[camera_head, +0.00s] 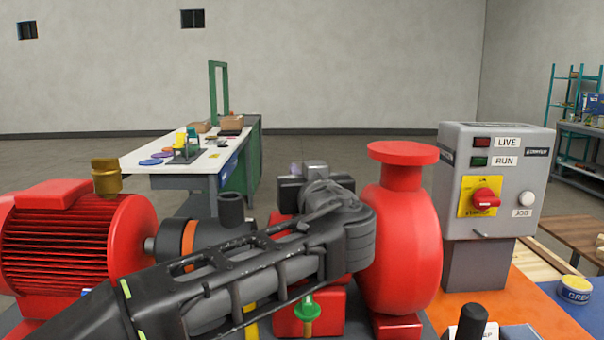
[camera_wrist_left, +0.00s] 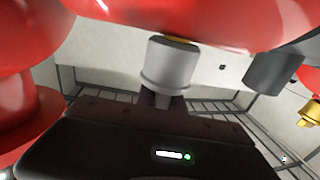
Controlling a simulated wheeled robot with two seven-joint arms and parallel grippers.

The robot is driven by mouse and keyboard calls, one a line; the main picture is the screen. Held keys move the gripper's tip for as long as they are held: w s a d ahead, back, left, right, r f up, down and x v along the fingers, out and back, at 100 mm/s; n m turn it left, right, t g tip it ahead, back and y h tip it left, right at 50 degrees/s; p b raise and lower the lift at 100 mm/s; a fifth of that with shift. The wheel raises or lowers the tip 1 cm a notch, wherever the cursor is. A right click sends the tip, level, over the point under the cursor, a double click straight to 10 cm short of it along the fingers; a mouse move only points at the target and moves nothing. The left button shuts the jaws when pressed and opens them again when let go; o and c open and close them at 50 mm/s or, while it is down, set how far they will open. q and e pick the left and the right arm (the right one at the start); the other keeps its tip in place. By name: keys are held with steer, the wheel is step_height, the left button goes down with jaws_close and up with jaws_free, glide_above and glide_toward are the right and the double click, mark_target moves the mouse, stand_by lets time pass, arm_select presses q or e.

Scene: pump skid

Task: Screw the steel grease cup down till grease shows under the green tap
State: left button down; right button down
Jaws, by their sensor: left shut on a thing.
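The steel grease cup (camera_head: 315,168) shows as a small grey top on the pump in the head view, just behind my left gripper (camera_head: 318,185). In the left wrist view the steel cup (camera_wrist_left: 172,65) is a pale grey cylinder against the red pump body, with a thin yellow edge where they meet. My left gripper (camera_wrist_left: 162,98) is shut on it; the fingers are dark and partly hidden by the cup. The green tap (camera_head: 307,308) is on the lower front of the pump, above a brass-coloured stem. I cannot make out grease under it. My right gripper is not in view.
A brass cup (camera_head: 106,177) stands on the red motor (camera_head: 75,240) at left. The red pump casing (camera_head: 400,240) rises just right of my left gripper. A grey control box (camera_head: 492,180) stands further right. A yellow grease tin (camera_head: 575,290) is at far right.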

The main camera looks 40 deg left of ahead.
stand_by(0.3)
